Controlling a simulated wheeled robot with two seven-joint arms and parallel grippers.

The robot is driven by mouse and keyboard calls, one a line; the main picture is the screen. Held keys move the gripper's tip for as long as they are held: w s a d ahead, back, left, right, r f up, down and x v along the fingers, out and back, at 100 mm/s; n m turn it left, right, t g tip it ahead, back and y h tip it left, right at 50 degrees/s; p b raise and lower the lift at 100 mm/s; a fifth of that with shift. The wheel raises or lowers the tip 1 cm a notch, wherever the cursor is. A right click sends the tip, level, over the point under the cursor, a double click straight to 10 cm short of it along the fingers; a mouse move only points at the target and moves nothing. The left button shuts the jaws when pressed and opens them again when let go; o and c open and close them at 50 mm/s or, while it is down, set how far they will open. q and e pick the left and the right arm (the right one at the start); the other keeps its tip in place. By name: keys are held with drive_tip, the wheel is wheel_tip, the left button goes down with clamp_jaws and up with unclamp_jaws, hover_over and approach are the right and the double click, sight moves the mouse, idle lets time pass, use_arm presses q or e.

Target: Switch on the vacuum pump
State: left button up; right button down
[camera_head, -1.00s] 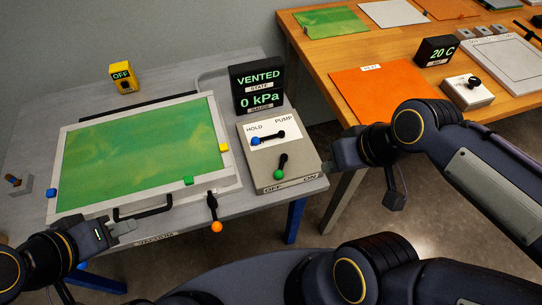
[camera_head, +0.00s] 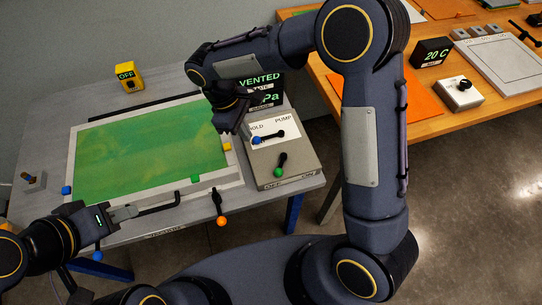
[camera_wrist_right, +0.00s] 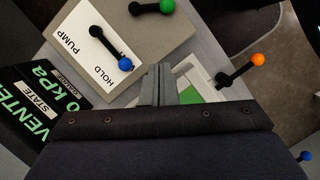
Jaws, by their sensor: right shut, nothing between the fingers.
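The grey control box (camera_head: 300,160) stands right of the green-topped bath. Its green-knobbed lever (camera_head: 279,170) points toward the OFF side of the OFF/ON marking. Its blue-knobbed lever (camera_head: 268,136) has its knob at the HOLD end; the wrist view shows this blue knob (camera_wrist_right: 125,64) and the green knob (camera_wrist_right: 167,6). My right gripper (camera_head: 243,130) is shut and empty, above the gap between bath and box, left of the levers; its fingers (camera_wrist_right: 160,72) touch neither lever. My left gripper (camera_head: 130,212) is beside the bath's black handle (camera_head: 163,205); its grip is unclear.
The black display (camera_head: 262,85), partly behind my right arm, reads VENTED. A yellow box (camera_head: 127,75) reads OFF. The bath (camera_head: 232,180) has several coloured clamps, and an orange-knobbed lever (camera_head: 220,207) is at its front. A wooden table (camera_head: 470,110) stands at the right.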

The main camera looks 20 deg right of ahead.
sight(280, 166)
drive_tip(key=shift+f, duration=0.1)
drive_tip(key=x, duration=0.5)
drive_tip(key=p+x, duration=0.1)
drive_tip(key=x, duration=0.4)
drive_tip(key=shift+s+d+p, duration=0.25)
drive_tip(key=shift+p, duration=0.05)
drive_tip(key=shift+s+d+p, duration=0.25)
drive_tip(key=shift+s+d, duration=0.05)
drive_tip(key=shift+d, duration=0.2)
drive_tip(key=shift+s+d+p, duration=0.2)
drive_tip(key=shift+s+d, duration=0.1)
drive_tip(key=shift+d, duration=0.2)
drive_tip(key=shift+s+d+f, duration=0.3)
drive_tip(key=shift+d, duration=0.15)
